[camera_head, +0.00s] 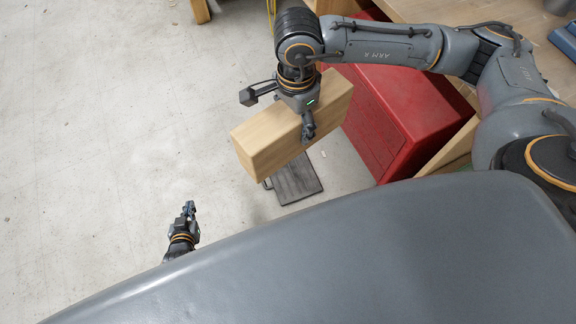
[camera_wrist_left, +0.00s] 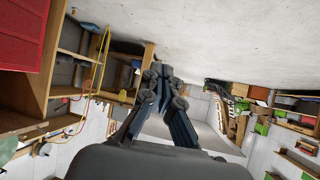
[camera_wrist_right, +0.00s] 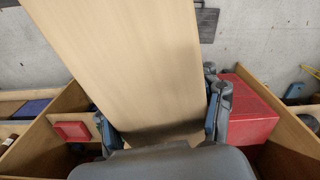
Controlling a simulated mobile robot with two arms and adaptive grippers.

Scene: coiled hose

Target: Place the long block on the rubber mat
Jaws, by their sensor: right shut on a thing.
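The long block (camera_head: 262,140) is a pale wooden beam, held tilted above the floor in the head view. My right gripper (camera_head: 308,128) is shut on it, with one finger visible on its near side. In the right wrist view the block (camera_wrist_right: 130,60) fills the space between the two fingers (camera_wrist_right: 163,115). The rubber mat (camera_head: 297,182) is dark grey and lies on the floor beneath the block, which hides part of it. My left gripper (camera_head: 189,208) is low at the front left, apart from block and mat. Its fingertips (camera_wrist_left: 160,74) are together and empty.
A red cabinet (camera_head: 390,115) stands right of the mat, close to the block. A wooden bench top (camera_head: 420,10) is at the upper right. The concrete floor (camera_head: 110,130) to the left is clear. Wooden shelving (camera_wrist_left: 70,65) shows in the left wrist view.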

